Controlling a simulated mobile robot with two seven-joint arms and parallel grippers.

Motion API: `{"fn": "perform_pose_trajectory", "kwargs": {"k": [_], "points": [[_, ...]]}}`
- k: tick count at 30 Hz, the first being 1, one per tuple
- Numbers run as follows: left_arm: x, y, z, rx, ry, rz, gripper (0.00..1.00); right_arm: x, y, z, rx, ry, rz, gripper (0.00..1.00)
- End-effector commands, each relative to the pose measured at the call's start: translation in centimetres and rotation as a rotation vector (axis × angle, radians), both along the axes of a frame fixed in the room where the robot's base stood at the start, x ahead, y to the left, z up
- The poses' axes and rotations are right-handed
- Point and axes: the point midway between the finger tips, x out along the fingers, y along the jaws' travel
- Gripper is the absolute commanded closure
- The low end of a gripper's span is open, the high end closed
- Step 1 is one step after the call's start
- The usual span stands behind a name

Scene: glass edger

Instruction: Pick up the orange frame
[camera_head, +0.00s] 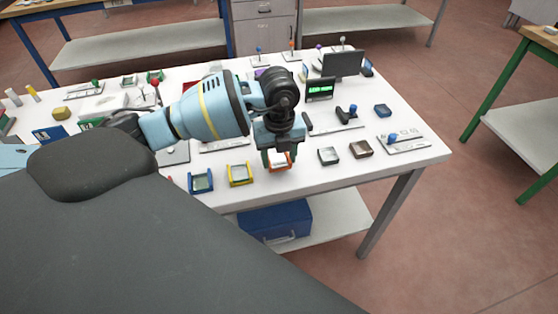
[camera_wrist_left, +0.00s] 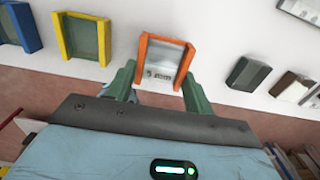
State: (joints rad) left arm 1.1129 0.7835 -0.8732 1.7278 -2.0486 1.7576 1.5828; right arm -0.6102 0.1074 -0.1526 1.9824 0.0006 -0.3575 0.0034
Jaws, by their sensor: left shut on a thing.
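The orange frame (camera_head: 279,162) is near the front edge of the white table, under my left gripper (camera_head: 277,155). In the left wrist view the orange frame (camera_wrist_left: 163,62) is a small open-ended frame around a pale panel marked "5 mm". The green fingers of my left gripper (camera_wrist_left: 158,85) are on either side of it, shut on it. I cannot tell whether the frame touches the table or is just above it. My right gripper is not in view.
A yellow frame (camera_head: 240,175) and a blue frame (camera_head: 201,181) stand left of the orange one. A grey block (camera_head: 328,156) and a brown block (camera_head: 360,149) lie to its right. A small monitor (camera_head: 320,89) and levers stand behind. A blue toolbox (camera_head: 276,220) is on the lower shelf.

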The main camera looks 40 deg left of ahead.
Motion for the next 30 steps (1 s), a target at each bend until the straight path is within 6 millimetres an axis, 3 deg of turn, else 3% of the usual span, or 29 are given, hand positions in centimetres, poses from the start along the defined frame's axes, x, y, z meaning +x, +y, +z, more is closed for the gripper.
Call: {"fn": "perform_pose_trajectory", "kwargs": {"k": [2,21,30], "points": [[0.1,0.0,1.4,0.001,-0.005,0.000,0.73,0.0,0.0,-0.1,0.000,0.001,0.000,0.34],[-13.0,2.7,2.3,0.003,0.002,-0.002,0.73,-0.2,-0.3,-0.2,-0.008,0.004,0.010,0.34],[-15.5,3.1,2.6,0.001,0.001,-0.001,0.73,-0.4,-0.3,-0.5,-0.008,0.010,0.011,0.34]]}}
